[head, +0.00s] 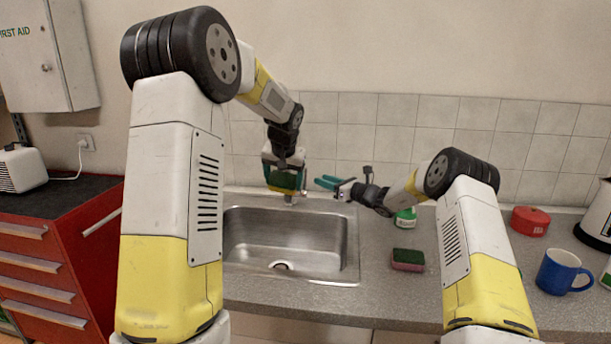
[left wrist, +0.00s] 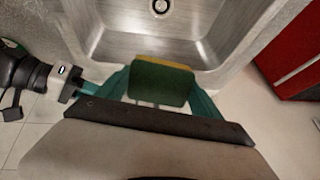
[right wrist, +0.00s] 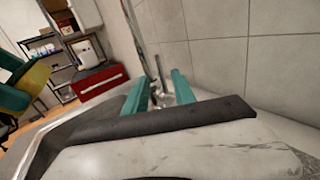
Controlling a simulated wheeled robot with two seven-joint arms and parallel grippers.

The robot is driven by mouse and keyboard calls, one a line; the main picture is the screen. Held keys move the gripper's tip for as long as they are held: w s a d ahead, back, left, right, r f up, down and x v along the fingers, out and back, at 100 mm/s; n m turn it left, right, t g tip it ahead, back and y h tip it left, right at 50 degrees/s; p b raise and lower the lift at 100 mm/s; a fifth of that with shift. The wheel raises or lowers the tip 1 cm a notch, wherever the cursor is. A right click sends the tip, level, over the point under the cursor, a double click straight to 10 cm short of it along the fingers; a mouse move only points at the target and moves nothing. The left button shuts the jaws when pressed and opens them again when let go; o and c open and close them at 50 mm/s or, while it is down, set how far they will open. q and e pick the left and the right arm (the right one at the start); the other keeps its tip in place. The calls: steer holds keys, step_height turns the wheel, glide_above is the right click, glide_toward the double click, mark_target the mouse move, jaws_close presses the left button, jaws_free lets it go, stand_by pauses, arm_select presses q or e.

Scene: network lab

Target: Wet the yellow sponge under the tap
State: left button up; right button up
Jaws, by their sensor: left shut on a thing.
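My left gripper (head: 284,172) is shut on the yellow sponge (head: 284,181), held above the back of the sink (head: 290,240). In the left wrist view the sponge (left wrist: 160,84) shows its green scouring face and a yellow edge between the teal fingers, with the sink beyond. The tap (head: 291,200) is mostly hidden behind my left gripper; only its base shows in the head view. My right gripper (head: 328,183) is open to the right of the sponge. In the right wrist view chrome tap parts (right wrist: 158,75) show between its fingertips; I cannot tell whether they touch. No water is visible.
A pink sponge with a green top (head: 408,260) lies on the counter right of the sink. A green-and-white bottle (head: 405,217) stands behind it. A red drawer cabinet (head: 50,262) is at left.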

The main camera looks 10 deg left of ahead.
glide_above(306, 189)
steer(key=shift+w+a, duration=0.1)
stand_by(0.4)
jaws_close()
stand_by(1.3)
